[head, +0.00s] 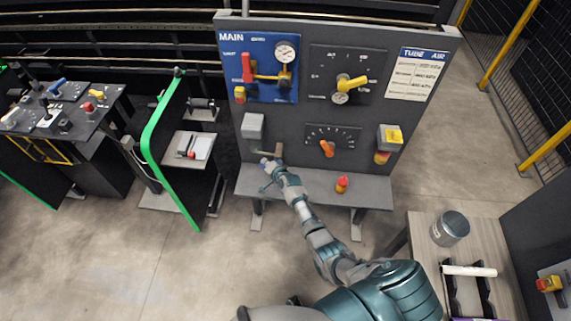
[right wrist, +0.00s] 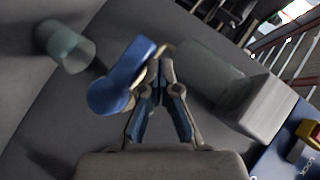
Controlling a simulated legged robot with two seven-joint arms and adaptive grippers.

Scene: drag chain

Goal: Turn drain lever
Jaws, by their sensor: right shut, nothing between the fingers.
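The dark control panel (head: 300,120) stands in front of me. In the right wrist view a lever with a blue handle (right wrist: 124,76) and a brass-coloured part sits right in front of my fingers; I take it for the drain lever. My right gripper (head: 270,166) is at the panel's lower left, below a grey box (head: 252,126). In the wrist view my right gripper (right wrist: 160,88) is shut and empty, with its fingertips beside the lever; I cannot tell whether they touch it. In the head view the gripper hides most of the lever. My left gripper is not in view.
An orange knob (head: 327,148), a yellow lever (head: 351,83) and a red lever (head: 247,67) are on the panel. A red-orange button (head: 342,184) is on the ledge below. A green-edged partition (head: 152,145) stands left; a table with a metal can (head: 450,229) stands right.

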